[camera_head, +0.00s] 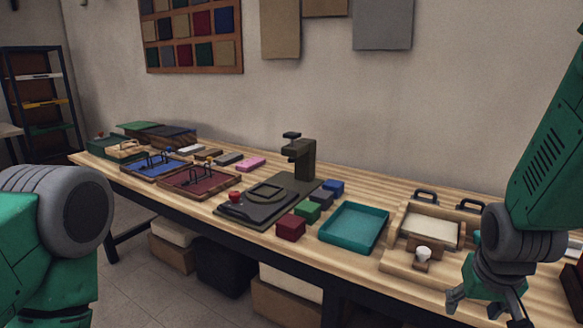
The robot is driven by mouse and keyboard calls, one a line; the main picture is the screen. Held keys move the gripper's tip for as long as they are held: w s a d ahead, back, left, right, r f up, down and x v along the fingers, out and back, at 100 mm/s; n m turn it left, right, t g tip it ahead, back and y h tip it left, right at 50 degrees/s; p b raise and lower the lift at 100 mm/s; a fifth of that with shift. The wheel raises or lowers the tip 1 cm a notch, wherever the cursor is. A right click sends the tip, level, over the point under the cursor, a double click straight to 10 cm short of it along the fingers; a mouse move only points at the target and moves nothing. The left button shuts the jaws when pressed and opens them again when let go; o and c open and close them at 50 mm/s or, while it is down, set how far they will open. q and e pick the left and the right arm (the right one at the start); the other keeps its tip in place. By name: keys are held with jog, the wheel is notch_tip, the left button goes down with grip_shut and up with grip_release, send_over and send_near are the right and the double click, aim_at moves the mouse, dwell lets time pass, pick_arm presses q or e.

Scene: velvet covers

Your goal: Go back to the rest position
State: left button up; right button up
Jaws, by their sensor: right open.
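My right gripper (487,305) hangs at the lower right, open and empty, its fingers pointing down and partly cut off by the bottom edge. It is in front of the table's near edge, by a wooden fixture (394,262). My left arm shows only as a green and grey part at the lower left; its gripper is out of view. The wooden table (380,196) runs across the view. I cannot tell whether any gripper part touches the table.
A teal tray (354,228), red, green and blue blocks, and a dark press (303,160) stand mid-table. Blue (153,167) and red (200,181) trays with wire racks lie further left. Boxes sit beneath the table. The floor at the left front is clear.

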jog(key=s+f+n+g, duration=0.2)
jog(key=s+f, duration=0.8)
jog(key=f, duration=0.6)
jog(key=s+a+f+n, duration=0.1)
jog(key=s+f, duration=0.3)
jog(key=s, duration=0.3)
jog(key=s+a+f+y, duration=0.1)
jog(key=s+a+f, duration=0.1)
jog(key=s+f, duration=0.3)
jog(key=s, duration=0.3)
jog(key=shift+f+n+g+y, duration=0.25)
jog(key=shift+n+g+y, duration=0.05)
jog(key=shift+n+g, duration=0.1)
jog(key=shift+d, duration=0.1)
